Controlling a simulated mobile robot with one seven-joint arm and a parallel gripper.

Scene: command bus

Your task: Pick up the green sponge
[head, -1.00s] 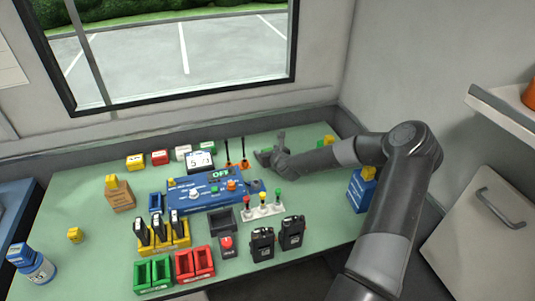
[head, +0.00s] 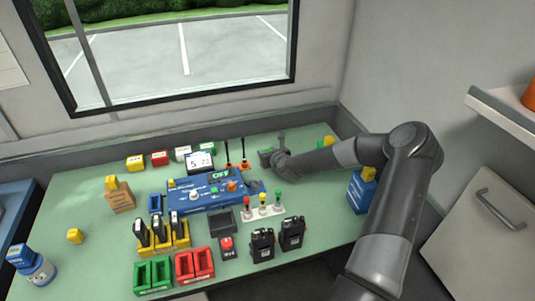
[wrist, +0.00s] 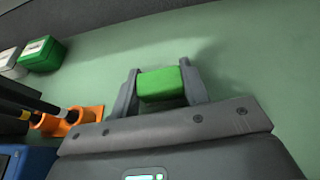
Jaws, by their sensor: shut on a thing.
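The green sponge (wrist: 162,84) is a small bright green block between the two fingers of my gripper (wrist: 158,88) in the wrist view. A finger stands on each side of it, and the gripper is shut on it. The green table (wrist: 260,60) is behind it; I cannot tell whether the sponge touches the table. In the head view, my gripper (head: 272,149) is low at the back right of the table, right of the orange holders. The sponge cannot be made out there.
Orange holders with dark sticks (head: 239,164) stand just left of my gripper. A blue control box (head: 208,193) is in front and left. The window wall (head: 200,130) is close behind.

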